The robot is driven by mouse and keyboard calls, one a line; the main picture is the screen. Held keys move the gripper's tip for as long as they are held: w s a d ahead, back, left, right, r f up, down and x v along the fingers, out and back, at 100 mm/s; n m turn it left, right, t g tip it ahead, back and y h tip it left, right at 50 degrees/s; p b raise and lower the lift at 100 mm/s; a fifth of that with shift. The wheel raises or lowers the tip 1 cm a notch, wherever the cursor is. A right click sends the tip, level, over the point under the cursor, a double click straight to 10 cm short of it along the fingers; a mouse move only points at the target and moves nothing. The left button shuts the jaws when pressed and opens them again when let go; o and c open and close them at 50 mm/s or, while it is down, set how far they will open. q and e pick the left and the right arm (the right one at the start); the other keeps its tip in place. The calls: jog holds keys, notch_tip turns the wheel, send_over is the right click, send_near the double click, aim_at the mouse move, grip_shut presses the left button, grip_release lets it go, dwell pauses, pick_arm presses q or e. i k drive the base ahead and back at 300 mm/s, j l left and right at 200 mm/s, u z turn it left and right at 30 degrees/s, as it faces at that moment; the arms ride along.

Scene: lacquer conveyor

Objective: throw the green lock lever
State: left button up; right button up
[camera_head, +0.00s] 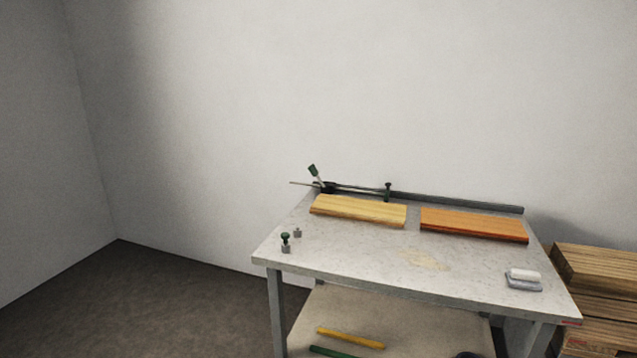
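The green lock lever (315,172) stands at the back left corner of the grey table (340,262). Its green grip is at the top and leans to the left on a thin light stem. The stem meets a dark fitting (328,187) on a rod that runs along the table's back edge. A dark upright knob (388,190) sits farther right on the same rail. Neither of my grippers shows in the head view.
A yellow board (358,210) and an orange board (473,224) lie along the back. A small green-topped knob (285,242) stands front left, a white block on a grey holder (524,279) front right. Stacked wood (597,270) is right of the table. Bare floor (150,310) lies left.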

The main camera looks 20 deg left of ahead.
aim_at(312, 169)
jog(key=j+z, duration=0.15)
jog(key=z, duration=0.55)
jog(key=i+j+z, duration=0.1)
jog(key=j+z, duration=0.35)
jog(key=j, duration=0.45)
jog(key=j+z, duration=0.45)
jog(key=j, duration=0.45)
